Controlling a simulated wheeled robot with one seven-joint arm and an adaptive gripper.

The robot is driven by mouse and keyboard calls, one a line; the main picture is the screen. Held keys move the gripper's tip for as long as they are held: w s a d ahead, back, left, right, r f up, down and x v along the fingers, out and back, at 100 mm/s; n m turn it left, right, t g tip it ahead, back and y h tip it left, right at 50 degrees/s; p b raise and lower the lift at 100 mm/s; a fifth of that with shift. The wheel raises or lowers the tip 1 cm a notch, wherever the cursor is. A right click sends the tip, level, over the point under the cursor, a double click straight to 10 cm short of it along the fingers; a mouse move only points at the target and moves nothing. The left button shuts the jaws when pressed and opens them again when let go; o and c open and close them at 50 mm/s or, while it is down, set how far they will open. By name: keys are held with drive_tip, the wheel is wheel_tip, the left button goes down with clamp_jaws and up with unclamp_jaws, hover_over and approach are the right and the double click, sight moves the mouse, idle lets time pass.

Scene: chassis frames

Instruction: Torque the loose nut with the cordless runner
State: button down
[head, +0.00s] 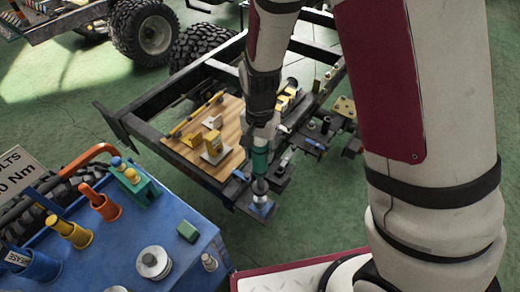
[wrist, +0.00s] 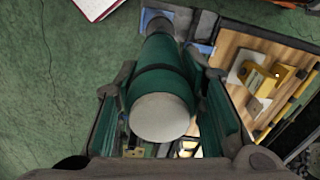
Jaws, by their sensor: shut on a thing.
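My gripper (head: 264,133) is shut on the green cordless runner (head: 260,160), which points down, close to upright. The runner's lower end is at a blue-marked plate (head: 262,209) on the near corner of the dark chassis frame (head: 150,122). I cannot tell whether it touches. In the wrist view, the fingers of my gripper (wrist: 162,85) stand on both sides of the runner (wrist: 165,62), with its pale round end towards the camera. The loose nut cannot be made out; the runner's tip hides part of the plate.
A wooden board (head: 228,122) with yellow brackets lies on the frame, left of the runner. Several small metal brackets and posts (head: 318,130) stand to the right. A blue bench (head: 120,262) with coloured holders and a grey disc (head: 153,263) is at lower left.

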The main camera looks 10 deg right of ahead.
sight(260, 140)
drive_tip(key=shift+f+b, duration=0.3)
drive_tip(key=shift+f, duration=1.35)
idle(2.0)
drive_tip(key=shift+f, duration=0.15)
idle(0.9)
drive_tip(key=shift+r+p, duration=0.25)
drive_tip(key=shift+p, duration=0.15)
drive_tip(key=shift+r+p, duration=0.65)
drive_tip(key=shift+r, duration=0.75)
drive_tip(key=shift+r+p, duration=0.95)
drive_tip(key=shift+r, duration=1.6)
